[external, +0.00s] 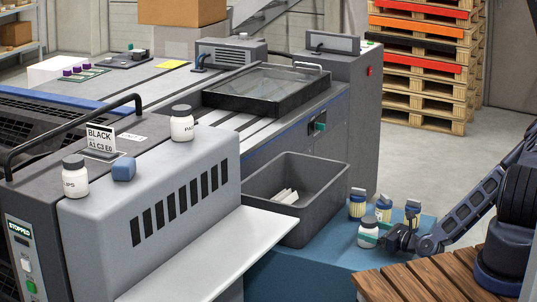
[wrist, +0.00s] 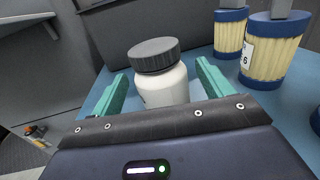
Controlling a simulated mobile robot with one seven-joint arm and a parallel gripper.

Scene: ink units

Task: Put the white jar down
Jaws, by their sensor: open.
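A white jar (external: 367,226) with a dark grey lid stands upright on the blue surface (external: 300,272) at the lower right of the external view. The wrist view shows the jar (wrist: 163,86) between the two green fingers of my gripper (wrist: 165,82). My gripper (external: 384,238) is open and low around the jar. The jar's lower part is hidden by my gripper in the wrist view.
A grey bin (external: 320,213) with white pieces is just to the left. Two other white jars (external: 182,127) (external: 75,180) and a blue block (external: 124,169) sit on the grey machine. Wooden slats (external: 425,280) lie in front.

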